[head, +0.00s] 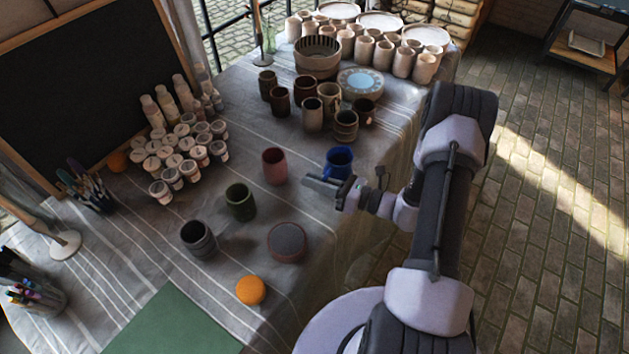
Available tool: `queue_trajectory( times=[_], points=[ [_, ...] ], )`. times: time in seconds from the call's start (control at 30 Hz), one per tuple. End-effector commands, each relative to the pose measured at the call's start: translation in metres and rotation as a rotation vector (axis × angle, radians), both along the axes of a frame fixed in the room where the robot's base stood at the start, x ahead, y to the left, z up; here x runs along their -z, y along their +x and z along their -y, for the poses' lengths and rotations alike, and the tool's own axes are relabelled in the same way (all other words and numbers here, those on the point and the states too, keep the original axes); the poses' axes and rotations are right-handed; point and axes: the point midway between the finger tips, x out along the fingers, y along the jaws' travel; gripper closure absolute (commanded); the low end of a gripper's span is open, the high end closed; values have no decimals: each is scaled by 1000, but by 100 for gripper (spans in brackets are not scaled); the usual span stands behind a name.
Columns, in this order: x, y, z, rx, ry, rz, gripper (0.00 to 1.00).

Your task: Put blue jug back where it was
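The blue jug (339,160) stands upright near the right edge of the cloth-covered table (330,225), with its dark opening facing up. My gripper (318,187) reaches in from the right, just in front of and slightly below the jug in the picture. Its fingers point left and overlap the jug's lower part, so the jug's base is partly hidden. I see the fingers from the side and cannot tell whether they are apart or touch the jug.
Several brown mugs (345,126) stand behind. A round dark-topped piece (287,242) and orange (251,290) lie in front.

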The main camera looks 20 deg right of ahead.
Motion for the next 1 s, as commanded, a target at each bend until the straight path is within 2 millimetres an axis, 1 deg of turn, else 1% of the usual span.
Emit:
queue_trajectory(
  times=[0.03,0.07,0.1,0.4,0.47,0.57,0.8,0.9,1.0],
  points=[
    [0,0,0,0,0,0,75],
    [0,0,0,0,0,0,69],
    [0,0,0,0,0,0,67],
    [-3,0,0,0,-1,1,67],
    [-3,-3,5,2,0,0,67],
    [-4,-15,17,5,0,0,67],
    [-5,-55,57,5,-1,1,67],
    [-5,-70,71,4,-1,1,67],
    [-5,-79,80,2,-1,1,67]
  ],
)
